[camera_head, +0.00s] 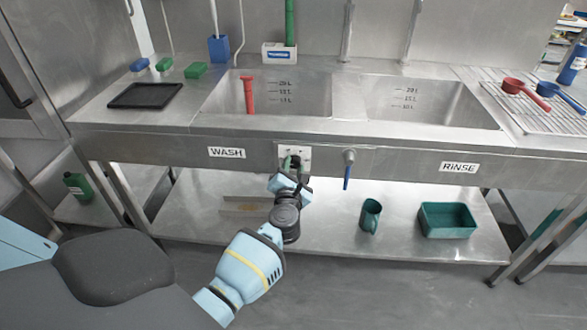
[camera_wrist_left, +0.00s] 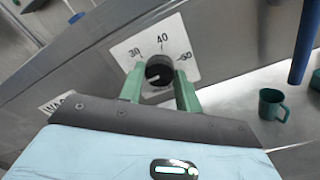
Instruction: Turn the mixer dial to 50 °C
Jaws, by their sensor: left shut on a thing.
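The mixer dial (camera_wrist_left: 158,70) is a round black knob on a white plate (camera_wrist_left: 130,52) marked 30, 40 and 50. In the head view the plate (camera_head: 302,151) is on the sink's front panel, between the WASH label and a blue-handled tap. My left gripper (camera_wrist_left: 160,84) has its two green fingers on either side of the dial, shut on it. In the head view my left gripper (camera_head: 292,163) reaches up to the plate and hides most of the dial. A small light mark shows on the dial's face; which number it points to I cannot tell. My right gripper is not in view.
The blue-handled tap (camera_head: 347,170) hangs just right of the plate. The WASH basin (camera_head: 300,95) above holds a red-handled tool (camera_head: 248,93). A green mug (camera_head: 370,215) and a green tub (camera_head: 447,221) stand on the lower shelf (camera_head: 330,240).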

